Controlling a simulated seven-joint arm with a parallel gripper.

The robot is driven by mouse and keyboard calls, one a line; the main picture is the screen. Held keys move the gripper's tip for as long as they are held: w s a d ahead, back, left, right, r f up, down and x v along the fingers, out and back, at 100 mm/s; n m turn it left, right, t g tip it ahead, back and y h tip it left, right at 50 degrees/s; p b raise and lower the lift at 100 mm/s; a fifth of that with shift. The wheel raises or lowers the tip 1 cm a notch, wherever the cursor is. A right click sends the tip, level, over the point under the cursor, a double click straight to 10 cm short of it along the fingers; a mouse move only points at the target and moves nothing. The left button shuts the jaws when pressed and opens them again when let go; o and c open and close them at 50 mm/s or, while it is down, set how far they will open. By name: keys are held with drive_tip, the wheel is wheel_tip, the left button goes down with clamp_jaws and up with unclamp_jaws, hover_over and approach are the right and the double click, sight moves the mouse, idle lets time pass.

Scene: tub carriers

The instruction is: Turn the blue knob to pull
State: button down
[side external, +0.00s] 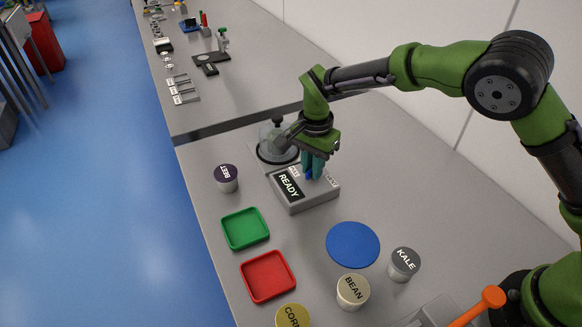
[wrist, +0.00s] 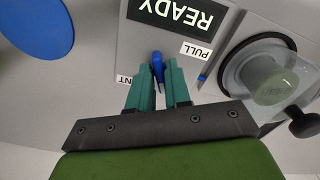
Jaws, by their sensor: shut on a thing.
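The blue knob (wrist: 157,68) sits on a grey control box (side external: 300,203) with a READY display (side external: 288,185). It also shows as a small bit of blue in the side view (side external: 308,174), mostly hidden by my fingers. My gripper (wrist: 158,72), with its teal fingers, is shut on the knob from above. In the wrist view the PULL label (wrist: 196,50) is right of the knob. The other label (wrist: 124,79) is at left, partly hidden, with only its last letters showing. Which label the knob points at is hard to tell.
A clear chamber (side external: 277,145) with a dark base stands beside the box. A BEET tub (side external: 227,178), green tray (side external: 245,229), red tray (side external: 267,276), blue disc (side external: 353,244), and KALE (side external: 403,264), BEAN (side external: 352,291) and CORN (side external: 292,317) tubs stand nearby.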

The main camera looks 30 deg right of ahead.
drive_tip(key=n, duration=0.6)
drive_tip(key=shift+r+n, duration=0.1)
drive_tip(key=shift+n, duration=0.2)
drive_tip(key=n, duration=0.6)
idle(0.4)
drive_tip(key=c, duration=1.1)
unclamp_jaws()
drive_tip(key=shift+o, duration=0.2)
wheel_tip(320, 180, up, 17)
